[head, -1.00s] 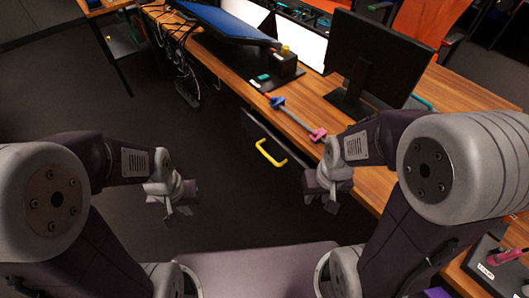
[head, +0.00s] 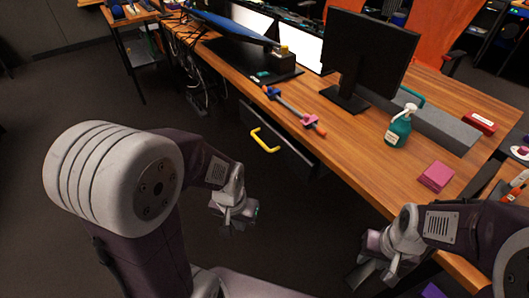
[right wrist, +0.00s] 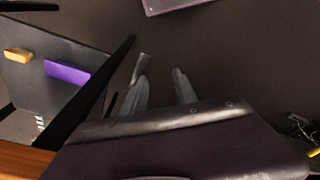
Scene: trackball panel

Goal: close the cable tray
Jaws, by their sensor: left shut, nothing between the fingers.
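The cable tray (head: 283,137) shows in the head view as a dark panel under the front edge of the desk, with a yellow handle (head: 264,140) on its face. How far it stands open is hard to tell. My left gripper (head: 230,228) is shut and empty, below and left of the handle in the picture, apart from it. My right gripper (head: 362,275) is low at the right, away from the tray. In the right wrist view its two fingers (right wrist: 162,85) are apart with nothing between them.
The wooden desk (head: 345,130) carries a monitor (head: 370,50), a green pump bottle (head: 399,127), pink notes (head: 436,176) and a clamp-like bar (head: 290,105). Cables (head: 198,85) hang at the desk's left end. The dark floor (head: 60,95) at left is clear.

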